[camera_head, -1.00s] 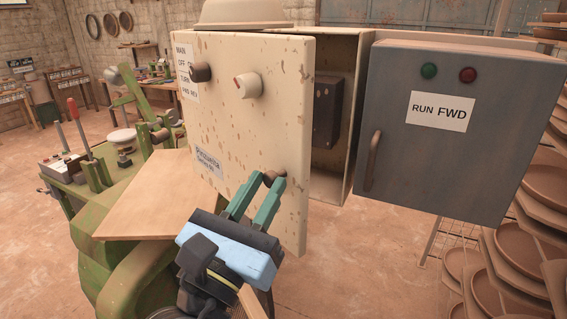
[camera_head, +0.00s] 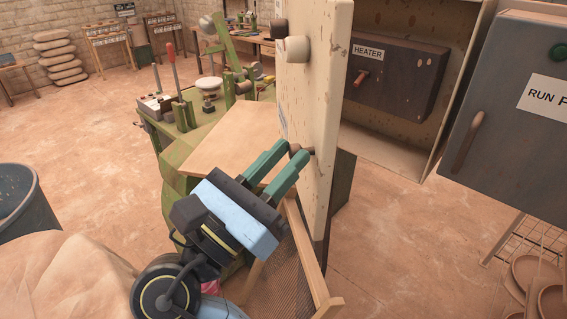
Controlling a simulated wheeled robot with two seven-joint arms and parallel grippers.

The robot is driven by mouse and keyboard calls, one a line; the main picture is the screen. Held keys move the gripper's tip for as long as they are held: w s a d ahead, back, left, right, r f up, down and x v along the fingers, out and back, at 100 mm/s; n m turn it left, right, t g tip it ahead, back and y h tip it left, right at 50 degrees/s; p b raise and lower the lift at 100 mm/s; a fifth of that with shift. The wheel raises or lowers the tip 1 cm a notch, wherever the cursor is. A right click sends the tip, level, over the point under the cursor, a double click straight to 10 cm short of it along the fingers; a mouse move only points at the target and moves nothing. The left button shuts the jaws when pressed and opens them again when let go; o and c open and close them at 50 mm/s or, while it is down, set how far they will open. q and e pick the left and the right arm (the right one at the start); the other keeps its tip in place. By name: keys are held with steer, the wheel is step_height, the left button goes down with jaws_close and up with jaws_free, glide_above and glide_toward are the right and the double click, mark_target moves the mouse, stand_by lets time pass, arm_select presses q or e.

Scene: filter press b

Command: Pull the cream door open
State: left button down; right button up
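The cream door (camera_head: 319,115) stands wide open, swung out from its cream cabinet (camera_head: 458,90) and seen nearly edge-on. Its front face, with knobs near the top, is turned to the left. My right gripper (camera_head: 301,159) has its green fingers on either side of the door's small dark handle (camera_head: 308,151), low on the door face, and appears closed on it. The fingers partly hide the handle. Inside the cabinet a dark box with a HEATER label (camera_head: 367,53) and an orange-red switch (camera_head: 361,78) shows. My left gripper is out of view.
A grey RUN FWD cabinet (camera_head: 515,120) stands at the right. A green machine with a pale board (camera_head: 232,140) is behind my gripper. A mesh screen with a wooden frame (camera_head: 306,257) stands below the door. A dark bin (camera_head: 25,205) is at the left. Floor between door and cabinet looks clear.

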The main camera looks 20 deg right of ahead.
steer(key=o, duration=0.4)
steer(key=shift+w+d+f, duration=0.1)
steer(key=shift+w, duration=0.65)
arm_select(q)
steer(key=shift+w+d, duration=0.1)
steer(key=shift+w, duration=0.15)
arm_select(e)
steer(key=shift+s, duration=0.1)
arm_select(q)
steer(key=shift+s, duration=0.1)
arm_select(e)
steer(key=shift+f, duration=0.1)
